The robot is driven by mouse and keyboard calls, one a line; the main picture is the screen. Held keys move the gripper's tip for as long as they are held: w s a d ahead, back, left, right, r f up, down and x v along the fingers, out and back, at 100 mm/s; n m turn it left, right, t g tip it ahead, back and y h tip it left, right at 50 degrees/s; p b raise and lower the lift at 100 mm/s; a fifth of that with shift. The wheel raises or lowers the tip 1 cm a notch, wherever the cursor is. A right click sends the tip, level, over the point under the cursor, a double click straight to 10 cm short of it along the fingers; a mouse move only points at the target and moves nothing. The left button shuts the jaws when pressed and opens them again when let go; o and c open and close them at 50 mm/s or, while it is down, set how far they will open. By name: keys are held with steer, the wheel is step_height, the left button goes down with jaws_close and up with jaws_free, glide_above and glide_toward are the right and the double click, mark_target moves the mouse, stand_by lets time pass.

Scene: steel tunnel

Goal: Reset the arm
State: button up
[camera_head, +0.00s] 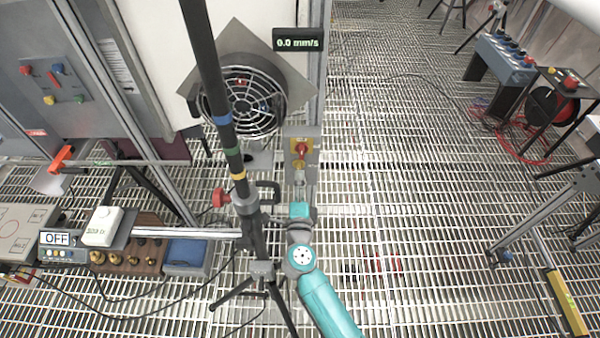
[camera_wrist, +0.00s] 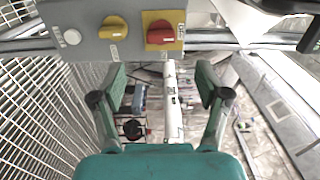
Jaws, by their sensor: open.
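My arm is teal and reaches up from the bottom middle of the head view. My gripper (camera_wrist: 161,82) is open in the wrist view, with its two fingers spread and nothing held between them. In that view a grey switch box (camera_wrist: 78,17) is beyond the fingertips, at the top. It carries a red knob on a yellow plate (camera_wrist: 161,32), a yellow knob (camera_wrist: 113,27) and a pale button (camera_wrist: 71,37). The box (camera_head: 312,145) also shows in the head view, just above my wrist. My fingers are too small to make out there.
A striped pole on a tripod (camera_head: 256,235) stands close left of my arm. A caged fan (camera_head: 243,103) is behind it. A bench with an OFF display (camera_head: 57,239) is at left. A blue box on legs (camera_head: 503,60) and red cable (camera_head: 525,148) are at right. Grated floor between is mostly clear.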

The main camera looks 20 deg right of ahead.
steer(key=shift+s+a, duration=0.15)
steer(key=shift+s, duration=0.35)
steer(key=s+d+n+t+y, duration=0.1)
steer(key=s+d+n, duration=0.25)
steer(key=s, duration=0.75)
steer(key=s+d+n+t+y, duration=0.15)
steer(key=s+n, duration=0.35)
steer(key=s, duration=0.6)
steer(key=s+a+r+n+g+y, duration=0.1)
steer(key=s+n, duration=0.5)
steer(key=s, duration=0.6)
steer(key=s+a+r+n+g+y, duration=0.1)
steer(key=s+r+n+g, duration=0.3)
steer(key=s, duration=0.8)
step_height(320, 180, up, 2)
steer(key=n+y, duration=0.1)
steer(key=n, duration=0.2)
steer(key=shift+r, duration=0.1)
